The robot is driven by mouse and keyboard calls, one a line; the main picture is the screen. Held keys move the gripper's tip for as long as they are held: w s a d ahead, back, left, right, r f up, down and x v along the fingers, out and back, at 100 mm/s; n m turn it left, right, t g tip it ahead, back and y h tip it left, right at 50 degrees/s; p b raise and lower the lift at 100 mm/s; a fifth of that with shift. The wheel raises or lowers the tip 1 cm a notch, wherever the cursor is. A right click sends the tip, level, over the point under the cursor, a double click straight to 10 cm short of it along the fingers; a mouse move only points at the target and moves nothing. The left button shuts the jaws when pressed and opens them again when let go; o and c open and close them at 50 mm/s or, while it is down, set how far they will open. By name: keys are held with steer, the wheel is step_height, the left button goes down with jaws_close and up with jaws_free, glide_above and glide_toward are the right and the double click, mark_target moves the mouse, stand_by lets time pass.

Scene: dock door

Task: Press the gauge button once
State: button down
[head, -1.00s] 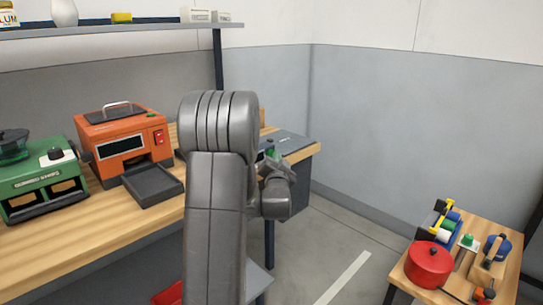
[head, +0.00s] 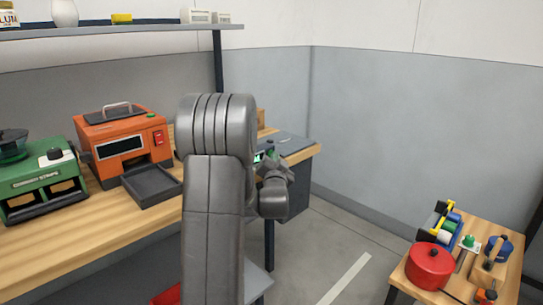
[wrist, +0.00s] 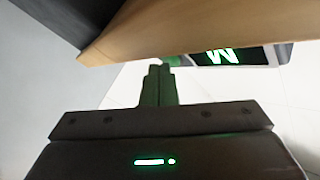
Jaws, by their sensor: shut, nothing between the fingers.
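The gauge shows in the wrist view as a dark screen (wrist: 230,56) with a bright green, upside-down letter in a pale housing. In the head view only a small lit part of it (head: 258,157) shows beside my arm, which hides the rest. My gripper (wrist: 160,68) is shut and empty, its two green fingers together. The fingertips are close to a small grey-green piece (wrist: 173,61) left of the screen, which may be the button. I cannot tell whether they touch.
A wooden edge (wrist: 190,25) runs close above the fingertips in the wrist view. On the bench (head: 110,228) stand an orange machine (head: 120,140) and a green machine (head: 40,185). A small table at right holds a red pot (head: 430,265) and several other items.

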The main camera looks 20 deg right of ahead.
stand_by(0.4)
steer(key=shift+s+d+b, duration=0.25)
steer(key=shift+s+b, duration=0.4)
steer(key=shift+s, duration=0.05)
steer(key=s, duration=0.1)
steer(key=s+d+b, duration=0.1)
steer(key=s, duration=0.1)
steer(key=s+d+b, duration=0.1)
steer(key=shift+s, duration=0.3)
steer(key=shift+w+a, duration=0.1)
stand_by(0.4)
steer(key=p, duration=0.1)
steer(key=w+p, duration=0.1)
steer(key=p, duration=0.1)
steer(key=shift+w+a+r, duration=0.2)
steer(key=shift+w+a, duration=0.05)
steer(key=shift+w, duration=0.05)
